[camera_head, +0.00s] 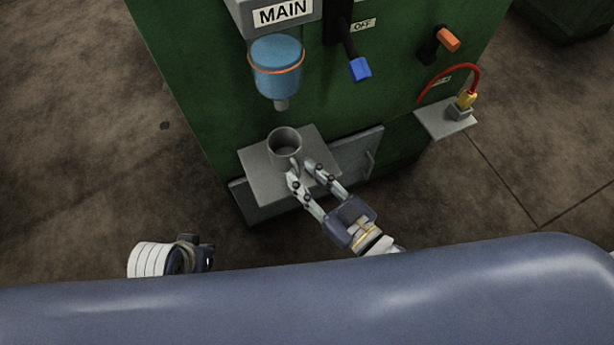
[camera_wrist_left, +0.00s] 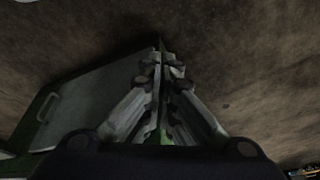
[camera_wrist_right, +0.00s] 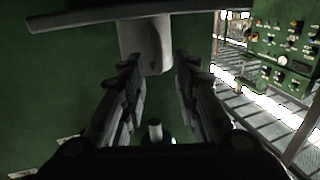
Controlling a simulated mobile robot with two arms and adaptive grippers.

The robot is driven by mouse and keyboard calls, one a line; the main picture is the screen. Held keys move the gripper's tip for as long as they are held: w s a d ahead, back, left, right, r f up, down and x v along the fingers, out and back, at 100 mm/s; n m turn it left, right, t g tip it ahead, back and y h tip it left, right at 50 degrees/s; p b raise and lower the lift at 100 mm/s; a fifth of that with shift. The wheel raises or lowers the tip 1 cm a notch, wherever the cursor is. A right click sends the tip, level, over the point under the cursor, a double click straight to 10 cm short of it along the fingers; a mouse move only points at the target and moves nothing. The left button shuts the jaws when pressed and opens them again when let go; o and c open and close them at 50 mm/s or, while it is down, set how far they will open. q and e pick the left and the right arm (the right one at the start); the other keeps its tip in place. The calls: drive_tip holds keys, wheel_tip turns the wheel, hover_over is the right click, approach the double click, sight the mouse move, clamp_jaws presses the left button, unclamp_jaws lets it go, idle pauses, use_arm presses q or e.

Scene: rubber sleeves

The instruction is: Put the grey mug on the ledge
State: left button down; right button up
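The grey mug (camera_head: 285,141) is upright on the grey ledge (camera_head: 262,178) on the green cabinet's front, below the blue cylinder. Its handle faces my right gripper (camera_head: 300,170). That gripper's fingers are apart, with the tips by the handle. In the right wrist view the mug (camera_wrist_right: 138,45) is beyond the open fingertips (camera_wrist_right: 157,65), against the ledge (camera_wrist_right: 85,18), and I see no grip on it. In the left wrist view my left gripper (camera_wrist_left: 161,50) has its fingers together with nothing between them. Its fingers do not show in the head view.
The blue cylinder (camera_head: 277,66) with its spout hangs above the mug. A blue-tipped lever (camera_head: 359,69) and an orange handle (camera_head: 448,39) stick out to the right. A small side shelf (camera_head: 434,122) holds a connector with a red cable (camera_head: 470,67). A grey door (camera_head: 357,158) is below.

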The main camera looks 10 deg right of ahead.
drive_tip(key=shift+r, duration=0.15)
